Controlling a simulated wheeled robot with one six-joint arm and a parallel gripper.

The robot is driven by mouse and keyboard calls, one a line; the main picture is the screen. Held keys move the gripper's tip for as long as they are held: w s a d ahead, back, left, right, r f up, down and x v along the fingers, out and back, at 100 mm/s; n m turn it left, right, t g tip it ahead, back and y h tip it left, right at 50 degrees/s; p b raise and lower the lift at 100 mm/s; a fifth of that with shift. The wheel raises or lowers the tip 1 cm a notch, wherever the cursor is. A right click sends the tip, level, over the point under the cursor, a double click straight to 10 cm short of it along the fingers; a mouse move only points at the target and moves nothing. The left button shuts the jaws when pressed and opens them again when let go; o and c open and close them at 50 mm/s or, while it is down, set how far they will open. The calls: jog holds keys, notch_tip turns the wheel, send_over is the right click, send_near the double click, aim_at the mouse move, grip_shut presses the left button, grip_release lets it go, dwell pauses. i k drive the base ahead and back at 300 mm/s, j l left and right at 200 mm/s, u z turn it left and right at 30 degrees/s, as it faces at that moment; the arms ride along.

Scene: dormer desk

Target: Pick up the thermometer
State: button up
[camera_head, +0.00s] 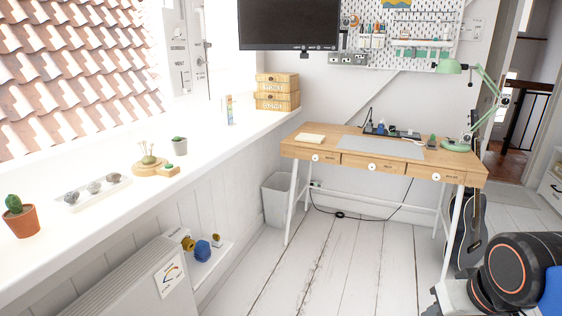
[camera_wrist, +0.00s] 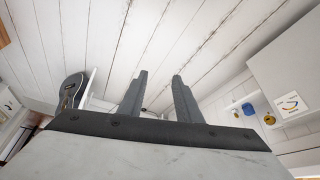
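A small upright thing with coloured markings (camera_head: 228,110) stands on the white windowsill (camera_head: 205,140), left of the stacked wooden boxes. It looks like the thermometer, but it is too small to be sure. It does not show in the wrist view. My gripper (camera_wrist: 160,75) shows in the wrist view with its two grey fingers apart and nothing between them. It is over the white plank floor, away from the sill. The fingers are not visible in the head view.
On the sill are a cactus pot (camera_head: 22,218), a stone tray (camera_head: 94,191), a wooden planter (camera_head: 153,170), a grey pot (camera_head: 180,147) and stacked boxes (camera_head: 277,92). A radiator (camera_head: 135,285) stands below. A wooden desk (camera_head: 465,173) is at right. The floor between is clear.

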aim_at(227, 104)
jog(key=i+l+u, duration=0.1)
jog(key=i+u, duration=0.25)
jog(key=i, duration=0.2)
jog(key=i+l+u, duration=0.3)
jog(key=i, duration=0.2)
jog(key=i+l+u, duration=0.35)
jog(key=i, duration=0.15)
jog(key=j, duration=0.1)
